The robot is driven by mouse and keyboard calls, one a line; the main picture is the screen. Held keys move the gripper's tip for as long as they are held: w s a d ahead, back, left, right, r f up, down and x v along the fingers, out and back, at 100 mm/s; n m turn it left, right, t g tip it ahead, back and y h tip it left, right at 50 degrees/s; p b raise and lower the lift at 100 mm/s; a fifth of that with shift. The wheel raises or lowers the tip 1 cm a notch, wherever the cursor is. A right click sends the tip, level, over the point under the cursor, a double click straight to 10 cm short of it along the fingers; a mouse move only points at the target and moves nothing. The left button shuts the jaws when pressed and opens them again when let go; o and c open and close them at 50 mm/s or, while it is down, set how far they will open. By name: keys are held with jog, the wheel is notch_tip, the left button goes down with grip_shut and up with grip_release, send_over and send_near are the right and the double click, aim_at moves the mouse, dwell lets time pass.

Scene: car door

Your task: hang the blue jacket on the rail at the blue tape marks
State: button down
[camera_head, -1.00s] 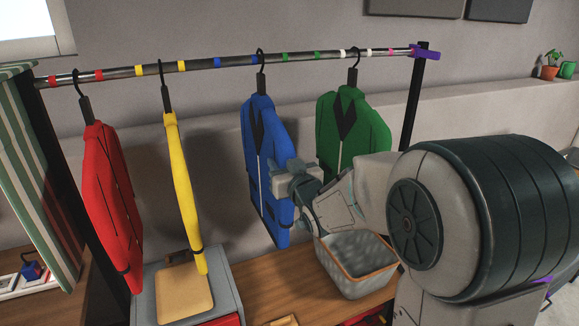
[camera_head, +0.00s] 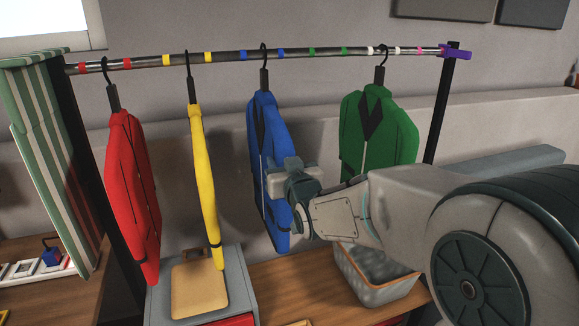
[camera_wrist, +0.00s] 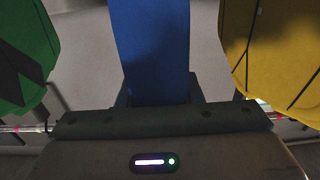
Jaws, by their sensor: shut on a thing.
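The blue jacket (camera_head: 262,140) hangs upright on its hanger, seen partly edge-on. Its hook (camera_head: 264,50) is at the rail (camera_head: 225,57), between the two blue tape marks, left (camera_head: 243,55) and right (camera_head: 281,54). Whether the hook bears on the rail or sits just above it, I cannot tell. My gripper (camera_head: 284,178) is shut on the blue jacket at its right side, around mid-height. The wrist view shows the blue jacket (camera_wrist: 150,50) between my jaws; the fingertips are hidden there.
The red jacket (camera_head: 130,190) and yellow jacket (camera_head: 200,160) hang left of the blue one. The green jacket (camera_head: 377,135) hangs to the right, close above my arm. A grey basket (camera_head: 375,280) and wooden board (camera_head: 200,290) are below. A striped cloth (camera_head: 45,150) is far left.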

jog(key=shift+s+a+r, duration=0.1)
jog(key=shift+a, duration=0.15)
jog(key=shift+f+b, duration=0.3)
jog(key=shift+b, duration=0.4)
jog(key=c, duration=0.9)
grip_release()
jog(key=shift+f, duration=0.1)
jog(key=shift+s+d, duration=0.1)
jog(key=shift+s, duration=0.05)
